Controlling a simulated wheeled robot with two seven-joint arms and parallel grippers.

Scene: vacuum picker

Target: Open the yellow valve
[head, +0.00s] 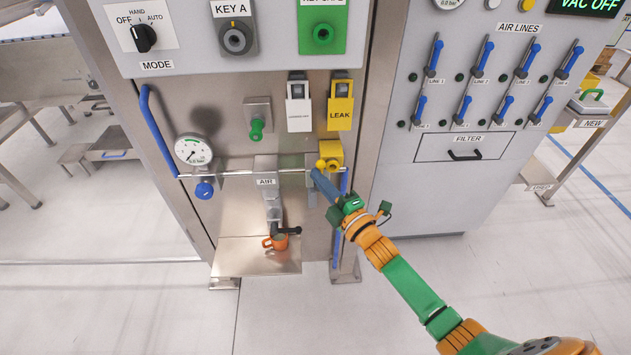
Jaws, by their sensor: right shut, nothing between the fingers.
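The yellow valve (331,152) sits at the right end of the horizontal air pipe, below the yellow LEAK tag. It has a yellow block and a rounded yellow knob at its lower left. My right arm, green and orange, reaches in from the lower right. My right gripper (316,178) is shut and empty, its tip just below and left of the yellow valve. I cannot tell whether it touches the valve or the grey bracket beside it. The gripper hides part of the pipe end. My left gripper is not in view.
A gauge (193,150) and blue knob (204,189) are at the pipe's left. A grey AIR block (266,170) hangs mid-pipe, with an orange cup (275,242) below. A green knob (257,130) is above. Blue rails and the AIR LINES cabinet (440,190) flank the panel.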

